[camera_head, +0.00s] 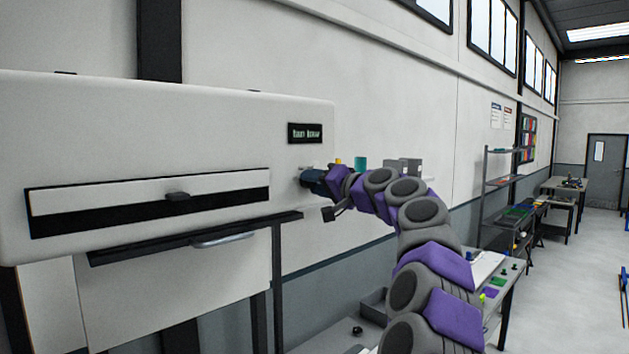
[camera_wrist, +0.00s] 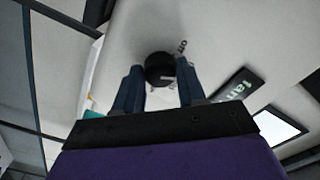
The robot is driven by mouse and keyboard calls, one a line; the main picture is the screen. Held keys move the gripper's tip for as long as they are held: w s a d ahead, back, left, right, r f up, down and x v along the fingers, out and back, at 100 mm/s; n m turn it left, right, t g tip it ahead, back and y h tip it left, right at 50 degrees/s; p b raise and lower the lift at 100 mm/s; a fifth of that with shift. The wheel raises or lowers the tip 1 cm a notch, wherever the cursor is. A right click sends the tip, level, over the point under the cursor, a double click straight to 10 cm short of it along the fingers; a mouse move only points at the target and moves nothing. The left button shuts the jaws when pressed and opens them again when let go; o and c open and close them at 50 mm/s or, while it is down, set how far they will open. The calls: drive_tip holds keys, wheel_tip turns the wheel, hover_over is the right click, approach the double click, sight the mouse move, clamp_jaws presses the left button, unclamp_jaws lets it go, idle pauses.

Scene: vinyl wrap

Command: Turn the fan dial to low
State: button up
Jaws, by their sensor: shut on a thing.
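The fan dial (camera_wrist: 160,67) is a round black knob on the white machine panel (camera_wrist: 205,30), seen in the wrist view. My gripper (camera_wrist: 159,76) has one dark blue finger on each side of the dial and is shut on it. Small dark marks stand beside the dial; I cannot read them, nor the dial's setting.
The white machine (camera_head: 100,130) has a long slot with a handle (camera_head: 177,197) and a dark ledge (camera_head: 190,240) left of my gripper. A small lit display (camera_head: 305,133) is above it. A workbench (camera_head: 510,278) with small items stands right of my arm. Open floor lies at the far right.

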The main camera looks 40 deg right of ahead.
drive_tip(key=shift+d, duration=0.1)
idle(0.3)
drive_tip(key=o, duration=1)
drive_tip(key=shift+d+f, duration=0.1)
drive_tip(key=shift+d, duration=0.15)
drive_tip(key=shift+o, duration=0.2)
drive_tip(key=s+d+b, duration=0.1)
drive_tip(key=s, duration=1.6)
drive_tip(key=shift+s+d+b, duration=0.15)
drive_tip(key=shift+d+b, duration=0.15)
drive_tip(key=shift+f, duration=0.1)
